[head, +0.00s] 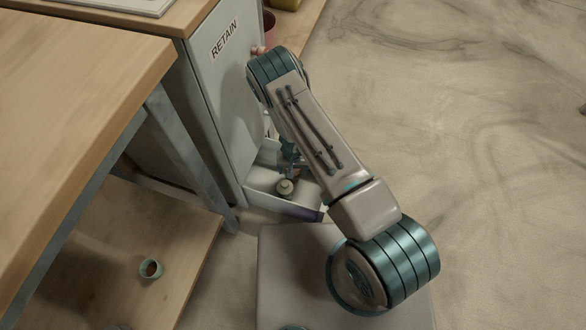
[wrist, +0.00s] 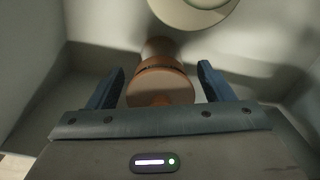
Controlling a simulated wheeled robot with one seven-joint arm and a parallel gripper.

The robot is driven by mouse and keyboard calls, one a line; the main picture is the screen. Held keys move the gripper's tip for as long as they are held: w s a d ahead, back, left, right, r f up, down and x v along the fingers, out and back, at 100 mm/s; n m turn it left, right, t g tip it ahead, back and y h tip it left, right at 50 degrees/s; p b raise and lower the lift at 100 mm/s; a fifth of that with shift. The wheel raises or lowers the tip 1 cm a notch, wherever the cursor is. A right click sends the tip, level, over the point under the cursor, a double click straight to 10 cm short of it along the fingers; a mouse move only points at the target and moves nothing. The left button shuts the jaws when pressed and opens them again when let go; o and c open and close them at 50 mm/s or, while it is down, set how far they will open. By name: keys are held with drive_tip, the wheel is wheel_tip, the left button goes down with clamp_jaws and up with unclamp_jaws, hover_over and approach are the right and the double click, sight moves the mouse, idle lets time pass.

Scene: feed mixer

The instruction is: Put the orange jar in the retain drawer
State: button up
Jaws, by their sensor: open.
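The orange jar (wrist: 160,82) sits inside the open drawer, between the two fingers of my gripper (wrist: 160,80). The fingers are spread, with a small gap on each side of the jar. In the head view my gripper (head: 290,160) reaches down into the drawer (head: 300,209), mostly hidden by my arm, and I cannot make out the orange jar there. The drawer is pulled out low on the cabinet whose grey side reads RETAIN (head: 224,38). A cream round-lidded jar (head: 285,187) is also in the drawer; it shows in the wrist view (wrist: 195,8) just beyond the orange jar.
A wooden table (head: 70,90) with a metal leg (head: 190,150) stands left of the drawer. A small open cup (head: 150,268) is on its lower shelf. A reddish container (head: 269,28) is behind the cabinet top.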

drive_tip(key=shift+r, duration=0.1)
wheel_tip(320, 180, up, 12)
drive_tip(key=p, duration=0.4)
drive_tip(key=shift+w+r, duration=0.15)
drive_tip(key=shift+r, duration=0.35)
wheel_tip(320, 180, up, 26)
drive_tip(key=s+d+y, duration=0.1)
drive_tip(key=d+y, duration=0.1)
drive_tip(key=y, duration=0.1)
drive_tip(key=s+d+r+h, duration=0.1)
drive_tip(key=s+d+r, duration=0.5)
drive_tip(key=s+r, duration=0.2)
drive_tip(key=s+d+r+t+h, duration=0.1)
drive_tip(key=s+d+r+h, duration=0.1)
drive_tip(key=s+d+r, duration=0.3)
drive_tip(key=shift+s+d+r+n, duration=0.4)
drive_tip(key=shift+s+r, duration=1.75)
drive_tip(key=shift+s, duration=0.15)
